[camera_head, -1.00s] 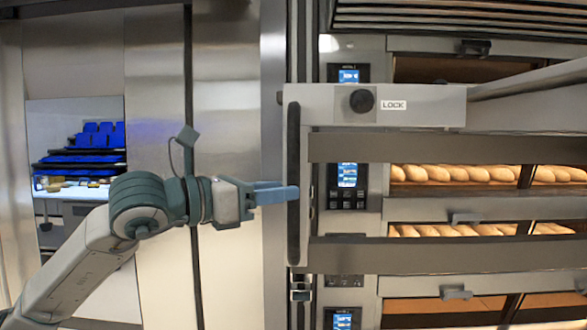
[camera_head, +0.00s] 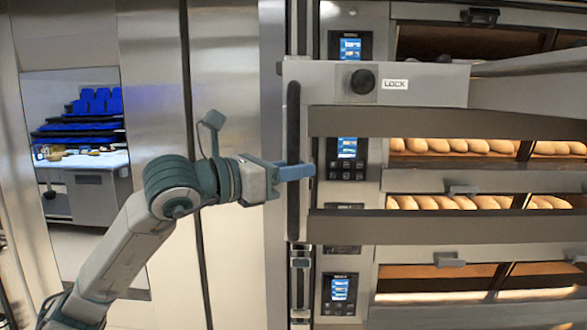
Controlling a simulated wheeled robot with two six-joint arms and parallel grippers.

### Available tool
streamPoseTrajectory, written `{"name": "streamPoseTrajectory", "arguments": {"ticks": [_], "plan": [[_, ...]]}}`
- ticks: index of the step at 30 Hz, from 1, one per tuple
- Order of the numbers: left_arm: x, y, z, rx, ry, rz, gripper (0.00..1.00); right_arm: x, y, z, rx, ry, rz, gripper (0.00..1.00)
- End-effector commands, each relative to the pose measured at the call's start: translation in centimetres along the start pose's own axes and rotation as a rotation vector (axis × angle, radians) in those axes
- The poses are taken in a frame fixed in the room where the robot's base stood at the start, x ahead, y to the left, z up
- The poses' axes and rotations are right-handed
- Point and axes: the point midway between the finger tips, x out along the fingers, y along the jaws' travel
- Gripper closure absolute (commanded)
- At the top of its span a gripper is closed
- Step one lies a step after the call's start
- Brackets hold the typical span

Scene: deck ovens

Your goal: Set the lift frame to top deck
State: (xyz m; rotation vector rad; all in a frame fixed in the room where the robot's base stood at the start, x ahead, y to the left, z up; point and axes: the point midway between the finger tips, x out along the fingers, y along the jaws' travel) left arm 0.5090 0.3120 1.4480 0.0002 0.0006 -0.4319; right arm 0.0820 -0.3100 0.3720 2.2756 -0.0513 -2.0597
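The lift frame (camera_head: 430,123) is grey, with two wide horizontal rails, and stands in front of the oven decks. Its upper rail lies below the top visible deck opening, and its lower rail below the second row of loaves. A black knob (camera_head: 362,82) beside a LOCK label sits on its top bar. A black upright handle (camera_head: 293,160) runs down its left side. My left gripper (camera_head: 297,172) has blue fingers at the handle, and they reach past it to the right. I cannot tell whether they are closed around it. My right gripper is out of view.
Loaves (camera_head: 455,146) show in the middle decks of the oven. Control panels (camera_head: 347,148) stand behind the frame. A vertical rail (camera_head: 300,275) runs below the handle. Steel panels (camera_head: 235,90) and a doorway with blue crates (camera_head: 98,102) are on the left.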

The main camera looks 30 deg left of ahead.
Motion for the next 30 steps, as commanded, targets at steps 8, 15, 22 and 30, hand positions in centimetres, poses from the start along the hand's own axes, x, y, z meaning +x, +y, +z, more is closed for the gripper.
{"name": "streamPoseTrajectory", "arguments": {"ticks": [8, 15, 22, 30], "plan": [[0.0, 0.0, 0.1, 0.000, -0.001, 0.000, 1.00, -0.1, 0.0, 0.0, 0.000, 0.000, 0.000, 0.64], [0.0, 0.1, 2.2, -0.001, -0.007, 0.001, 1.00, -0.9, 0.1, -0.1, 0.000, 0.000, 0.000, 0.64], [0.0, 0.1, 2.2, 0.001, -0.010, 0.003, 1.00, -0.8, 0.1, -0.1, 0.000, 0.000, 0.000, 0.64], [0.0, 0.1, 2.0, 0.000, -0.005, 0.001, 0.60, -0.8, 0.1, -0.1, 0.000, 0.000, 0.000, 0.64]]}}
